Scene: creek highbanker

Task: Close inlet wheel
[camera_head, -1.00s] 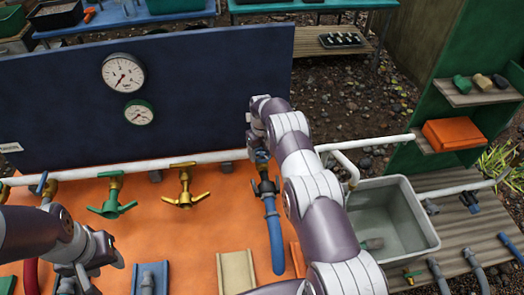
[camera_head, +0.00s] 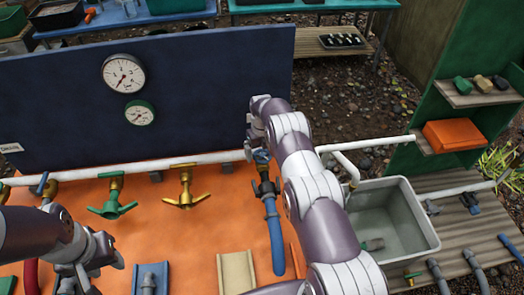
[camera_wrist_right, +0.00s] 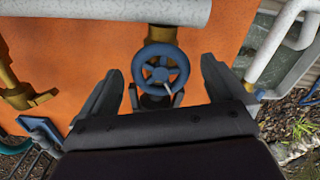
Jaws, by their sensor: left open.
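A round blue inlet wheel (camera_wrist_right: 160,68) with spokes sits on a brass valve body (camera_wrist_right: 161,35) below the white pipe. In the head view the wheel (camera_head: 261,156) is partly hidden by my right arm. My right gripper (camera_wrist_right: 160,72) is open, with one finger on each side of the wheel and visible gaps between fingers and rim. In the head view its fingers are largely hidden behind the arm. My left gripper (camera_head: 78,282) is at the lower left, open and empty, apart from the wheel.
A green valve handle (camera_head: 112,208) and a yellow one (camera_head: 185,200) stand left of the wheel on the orange board (camera_head: 190,240). A blue hose (camera_head: 275,240) hangs below it. A grey basin (camera_head: 428,235) is at right; a blue panel (camera_head: 60,110) with gauges is behind.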

